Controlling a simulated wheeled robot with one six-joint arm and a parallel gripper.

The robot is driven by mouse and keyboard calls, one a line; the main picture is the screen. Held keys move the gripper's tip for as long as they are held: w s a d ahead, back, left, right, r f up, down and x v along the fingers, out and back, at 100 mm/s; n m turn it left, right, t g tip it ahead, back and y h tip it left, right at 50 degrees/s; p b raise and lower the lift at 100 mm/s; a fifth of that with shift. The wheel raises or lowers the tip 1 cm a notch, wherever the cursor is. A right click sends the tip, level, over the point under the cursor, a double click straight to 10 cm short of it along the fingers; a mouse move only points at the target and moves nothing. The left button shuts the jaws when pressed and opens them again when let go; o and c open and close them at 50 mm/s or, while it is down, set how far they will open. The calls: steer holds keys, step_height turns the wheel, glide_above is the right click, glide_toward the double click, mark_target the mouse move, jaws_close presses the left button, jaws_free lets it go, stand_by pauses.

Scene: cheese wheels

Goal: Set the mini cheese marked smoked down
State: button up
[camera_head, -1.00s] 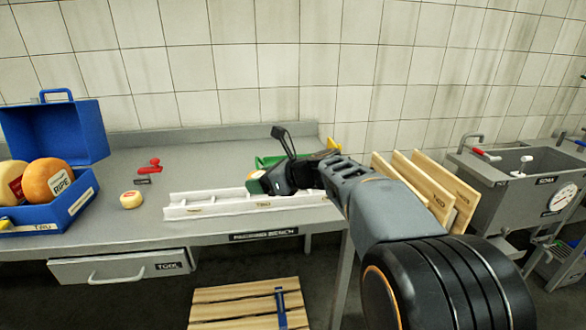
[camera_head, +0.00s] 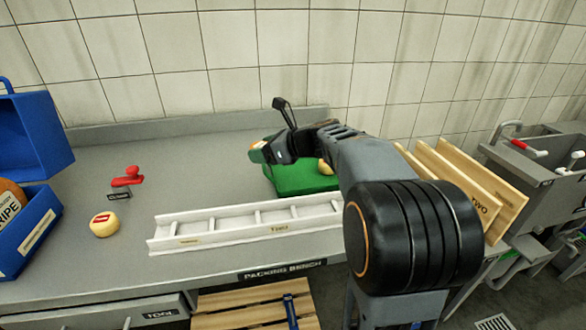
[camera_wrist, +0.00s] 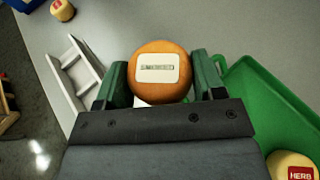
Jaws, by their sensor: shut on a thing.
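My gripper (camera_wrist: 157,78) is shut on a small orange cheese (camera_wrist: 157,54) in the wrist view, with one green finger on each side. The cheese has a white label whose dark print is too small to read. In the head view my gripper (camera_head: 261,151) is over the bench by the left edge of the green tray (camera_head: 304,184); the held cheese is hard to make out there. Below the gripper, nearer the front, lies a long white divided rack (camera_head: 247,227). Its visible compartments look empty.
A pale cheese marked HERB (camera_wrist: 292,167) sits in the green tray. A blue case (camera_head: 30,235) is at far left. Wooden boards (camera_head: 467,190) stand at right.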

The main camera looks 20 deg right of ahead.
steer(key=w+d+f, duration=0.2)
steer(key=d, duration=0.3)
steer(key=b, duration=0.1)
glide_above(290, 177)
steer(key=f, duration=0.5)
steer(key=shift+a+f, duration=0.2)
steer(key=shift+f, duration=0.05)
steer(key=shift+d+f, duration=0.15)
steer(key=shift+f, duration=0.15)
steer(key=shift+w+d+f+b, duration=0.1)
steer(key=shift+f+b, duration=0.4)
steer(key=shift+f, duration=1.1)
steer(key=shift+f, duration=0.2)
steer(key=o, duration=1)
steer(key=shift+r, duration=0.1)
